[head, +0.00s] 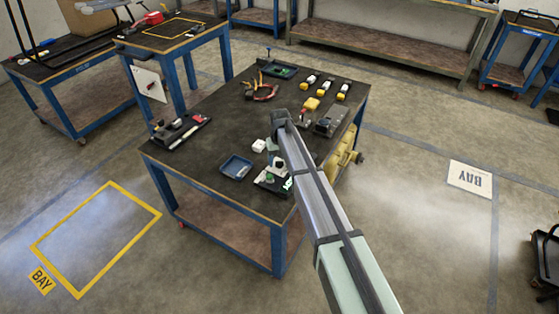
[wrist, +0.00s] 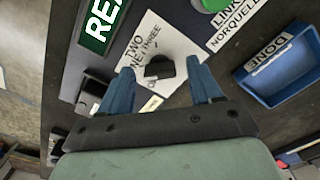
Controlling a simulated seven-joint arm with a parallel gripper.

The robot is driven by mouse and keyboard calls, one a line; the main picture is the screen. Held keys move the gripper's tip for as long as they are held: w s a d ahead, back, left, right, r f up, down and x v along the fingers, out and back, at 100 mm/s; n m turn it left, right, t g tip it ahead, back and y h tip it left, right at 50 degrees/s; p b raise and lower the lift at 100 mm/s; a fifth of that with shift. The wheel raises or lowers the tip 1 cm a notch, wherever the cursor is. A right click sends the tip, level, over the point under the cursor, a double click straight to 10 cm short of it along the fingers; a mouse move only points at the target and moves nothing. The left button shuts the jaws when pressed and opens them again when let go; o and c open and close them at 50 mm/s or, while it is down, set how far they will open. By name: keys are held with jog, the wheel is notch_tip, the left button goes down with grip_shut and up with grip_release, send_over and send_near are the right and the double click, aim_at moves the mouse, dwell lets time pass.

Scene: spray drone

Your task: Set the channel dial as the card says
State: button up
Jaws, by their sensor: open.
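The channel dial is a small black knob (wrist: 160,67) on a white plate (wrist: 152,36) printed with TWO, THREE and partly hidden words. Its pointing direction is not clear. My gripper (wrist: 163,71) is open, with its blue fingers on either side of the knob in the wrist view; I cannot tell whether they touch it. In the head view my gripper (head: 277,158) is above the near part of the dark table, largely hiding the dial. A green display (wrist: 101,22) beside the plate shows cut-off letters beginning REA. I cannot identify the card with certainty.
A blue tray marked DONE (wrist: 280,66) lies right of the dial; it also shows in the head view (head: 236,167). Pliers (head: 262,91) and yellow-white items (head: 311,104) lie farther back. The table's middle is clear.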

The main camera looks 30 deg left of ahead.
aim_at(279, 162)
notch_tip(279, 162, up, 14)
jog(key=shift+f, duration=0.15)
dwell(0.4)
dwell(0.3)
